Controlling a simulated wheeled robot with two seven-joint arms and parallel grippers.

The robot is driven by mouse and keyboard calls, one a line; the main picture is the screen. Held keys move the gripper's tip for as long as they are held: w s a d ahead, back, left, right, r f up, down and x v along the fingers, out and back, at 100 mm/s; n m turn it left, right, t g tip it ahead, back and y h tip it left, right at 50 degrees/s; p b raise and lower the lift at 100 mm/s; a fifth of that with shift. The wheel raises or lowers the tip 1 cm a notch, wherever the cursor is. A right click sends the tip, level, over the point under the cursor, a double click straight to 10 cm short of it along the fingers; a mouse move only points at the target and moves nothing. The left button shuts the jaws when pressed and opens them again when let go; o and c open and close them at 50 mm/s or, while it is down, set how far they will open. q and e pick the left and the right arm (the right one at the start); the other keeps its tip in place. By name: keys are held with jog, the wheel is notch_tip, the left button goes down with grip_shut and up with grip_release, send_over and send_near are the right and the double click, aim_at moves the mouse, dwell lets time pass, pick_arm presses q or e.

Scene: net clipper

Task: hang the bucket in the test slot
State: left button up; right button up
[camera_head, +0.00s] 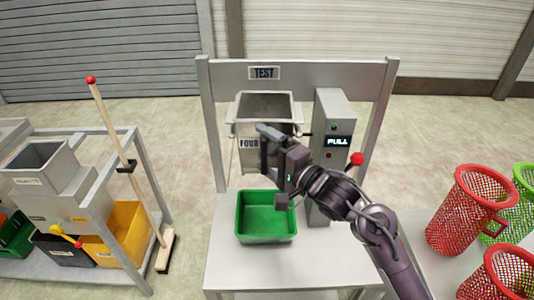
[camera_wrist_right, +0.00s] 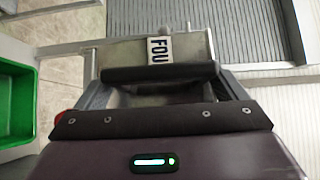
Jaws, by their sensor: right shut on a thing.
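The grey metal bucket (camera_head: 266,106), with a label reading FOUR, is upright inside the test stand (camera_head: 204,110), below the TEST sign (camera_head: 264,73). Its label, partly cut off, also shows in the wrist view, where the bucket (camera_wrist_right: 190,45) is straight ahead. My right gripper (camera_head: 268,143) is at the bucket's front and shut on its dark handle bar (camera_wrist_right: 160,73). The gripper hides part of the bucket's front in the head view. I cannot tell whether the bucket's weight rests on the slot. My left gripper is not in view.
A green tray (camera_head: 239,226) sits on the stand's table below the bucket. A grey box with a PULL display (camera_head: 337,141) and a red-knobbed lever (camera_head: 356,159) stands close right. Mesh baskets (camera_head: 462,210) are at right. A cart with bins (camera_head: 128,232) and a broom (camera_head: 125,150) is at left.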

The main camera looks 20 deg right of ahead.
aim_at(269, 151)
jog(key=shift+w+d+r+p, duration=0.1)
jog(key=shift+w+d+p, duration=0.15)
jog(key=shift+w, duration=0.4)
jog(key=shift+w+d+p, duration=0.15)
jog(key=shift+w+p, duration=0.1)
jog(key=shift+w, duration=0.4)
jog(key=shift+w+d+r+p, duration=0.1)
jog(key=shift+w+d+p, duration=0.15)
jog(key=shift+w, duration=0.4)
jog(key=shift+p, duration=0.55)
jog(key=shift+f, duration=1.35)
